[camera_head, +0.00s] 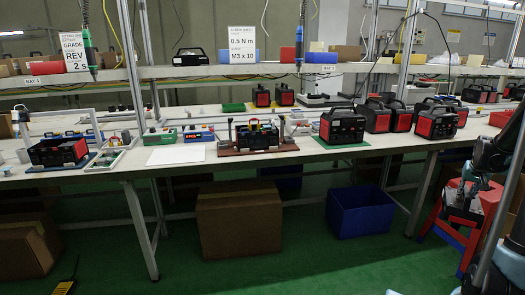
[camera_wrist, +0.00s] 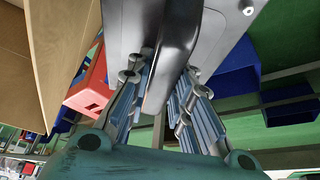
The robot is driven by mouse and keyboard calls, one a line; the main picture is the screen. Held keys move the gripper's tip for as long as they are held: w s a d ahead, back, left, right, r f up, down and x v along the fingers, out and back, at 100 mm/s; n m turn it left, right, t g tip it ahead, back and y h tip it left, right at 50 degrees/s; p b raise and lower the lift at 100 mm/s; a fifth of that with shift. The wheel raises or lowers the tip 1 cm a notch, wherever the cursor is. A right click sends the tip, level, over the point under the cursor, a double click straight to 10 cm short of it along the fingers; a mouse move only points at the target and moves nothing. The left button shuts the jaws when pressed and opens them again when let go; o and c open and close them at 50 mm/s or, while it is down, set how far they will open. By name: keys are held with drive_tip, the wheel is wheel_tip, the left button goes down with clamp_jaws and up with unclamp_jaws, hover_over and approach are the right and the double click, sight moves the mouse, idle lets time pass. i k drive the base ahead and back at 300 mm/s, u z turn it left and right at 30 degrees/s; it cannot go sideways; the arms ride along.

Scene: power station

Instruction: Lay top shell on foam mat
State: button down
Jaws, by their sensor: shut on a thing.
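In the wrist view, my gripper (camera_wrist: 158,98) is shut on the dark handle of a grey shell (camera_wrist: 222,32), which looks like the top shell. The fingers lie on both sides of the handle, and the shell fills the top middle of the view. In the head view, my gripper (camera_head: 462,208) is at the far right, off the table's front side; the shell is hard to make out there. A flat white sheet (camera_head: 175,156), which looks like the foam mat, lies bare on the left half of the table, well left of my gripper.
The long workbench (camera_head: 220,168) holds an open unit in a brown fixture (camera_head: 283,150) right of the sheet and several finished power stations (camera_head: 342,126) further right. A red stool (camera_head: 452,232) stands by my arm. A blue bin (camera_head: 358,212) and cardboard box (camera_head: 240,217) sit below.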

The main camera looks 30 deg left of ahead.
sight(177, 155)
drive_tip(key=k, duration=2.4)
drive_tip(key=u, duration=1.05)
drive_tip(key=i, duration=1.65)
